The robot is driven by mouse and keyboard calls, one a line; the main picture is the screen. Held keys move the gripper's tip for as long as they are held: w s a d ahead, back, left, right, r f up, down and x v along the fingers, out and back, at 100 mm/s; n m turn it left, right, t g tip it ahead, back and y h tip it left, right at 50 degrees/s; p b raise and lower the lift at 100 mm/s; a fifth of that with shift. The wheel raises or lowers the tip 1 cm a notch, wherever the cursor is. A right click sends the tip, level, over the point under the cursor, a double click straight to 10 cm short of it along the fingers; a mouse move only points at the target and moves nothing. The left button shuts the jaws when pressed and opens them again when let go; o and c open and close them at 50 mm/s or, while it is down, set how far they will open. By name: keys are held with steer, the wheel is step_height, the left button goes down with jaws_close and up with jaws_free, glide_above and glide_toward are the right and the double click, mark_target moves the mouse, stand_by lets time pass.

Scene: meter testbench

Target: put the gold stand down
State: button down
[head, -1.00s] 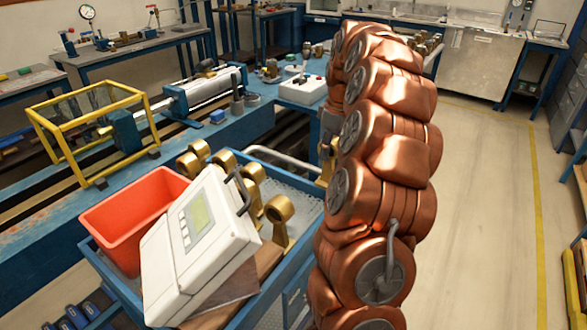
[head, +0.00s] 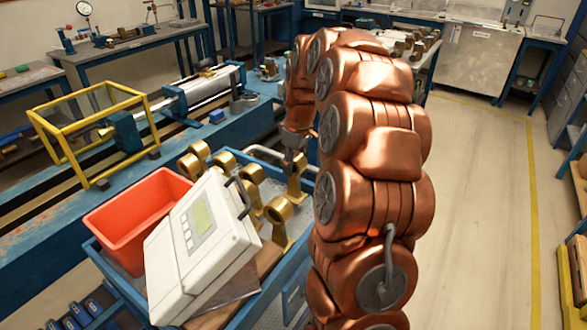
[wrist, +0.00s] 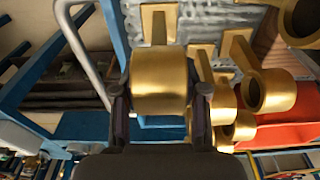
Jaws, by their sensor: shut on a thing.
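My gripper (head: 294,158) is shut on a gold stand (head: 296,184) at the right side of the blue cart (head: 107,262). In the wrist view the fingers (wrist: 160,100) grip both sides of the stand's gold ring (wrist: 160,78), with its foot (wrist: 158,22) beyond. The held stand looks upright and low over the cart's grey mesh top. I cannot tell whether its foot touches. Several other gold stands (head: 278,211) stand on the cart to its left, apart from it, and also show in the wrist view (wrist: 268,90).
A white meter case (head: 205,245) lies tilted on a wooden board (head: 238,287), beside a red bin (head: 125,222). A metal handle rail (wrist: 82,45) runs along the cart's end. The blue bench with a yellow frame (head: 70,143) stands behind.

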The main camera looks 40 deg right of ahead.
steer(key=shift+f+p, duration=0.3)
steer(key=shift+f, duration=1)
steer(key=c, duration=0.6)
jaws_free()
steer(key=r, duration=0.4)
steer(key=s+r+b, duration=0.1)
steer(key=r, duration=0.3)
steer(key=r+b, duration=0.1)
steer(key=r, duration=0.3)
steer(key=shift+s+d, duration=0.25)
steer(key=shift+d, duration=0.05)
steer(key=shift+s, duration=0.1)
